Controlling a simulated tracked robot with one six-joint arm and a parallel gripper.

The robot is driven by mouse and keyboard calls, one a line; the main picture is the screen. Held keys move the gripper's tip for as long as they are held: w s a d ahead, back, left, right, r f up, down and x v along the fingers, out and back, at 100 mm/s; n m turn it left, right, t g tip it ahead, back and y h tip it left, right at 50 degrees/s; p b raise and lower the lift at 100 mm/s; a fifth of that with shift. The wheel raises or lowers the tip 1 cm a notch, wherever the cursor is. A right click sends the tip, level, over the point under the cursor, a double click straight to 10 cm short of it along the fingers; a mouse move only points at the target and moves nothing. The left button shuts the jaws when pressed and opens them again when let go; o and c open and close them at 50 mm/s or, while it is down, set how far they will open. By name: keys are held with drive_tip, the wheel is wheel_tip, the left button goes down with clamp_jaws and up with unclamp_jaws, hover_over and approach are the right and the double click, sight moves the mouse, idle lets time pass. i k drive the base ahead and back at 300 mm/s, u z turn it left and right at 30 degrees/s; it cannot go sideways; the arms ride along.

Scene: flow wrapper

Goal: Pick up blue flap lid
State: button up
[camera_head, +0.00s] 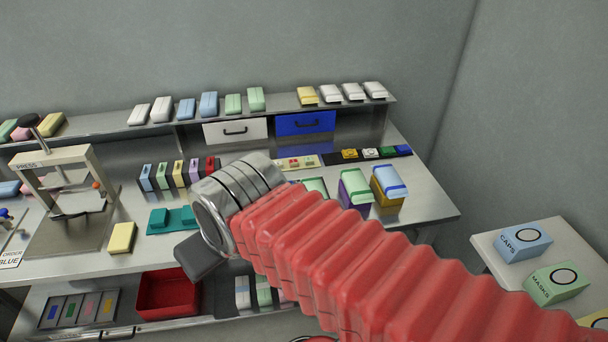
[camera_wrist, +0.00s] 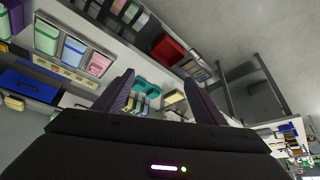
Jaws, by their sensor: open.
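A small blue piece (camera_head: 403,149), possibly the blue flap lid, lies at the right end of a row of small coloured pieces at the back right of the bench; it is too small to tell for sure. My gripper (camera_wrist: 160,97) is open, with two dark fingers apart and nothing between them. In the head view its dark body shows left of the blue piece and well away from it, above the front of the bench; its fingertips are hidden there. I cannot make out the lid in the wrist view.
A teal holder (camera_head: 171,219) and a yellow block (camera_head: 122,238) lie near the gripper. A press (camera_head: 62,172) stands at left. A red bin (camera_head: 168,292) sits on the lower shelf. Lidded boxes stand at right, partly behind my arm. A blue drawer (camera_head: 305,122) is at the back.

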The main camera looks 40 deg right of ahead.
sight(403, 149)
drive_tip(key=z, duration=2.2)
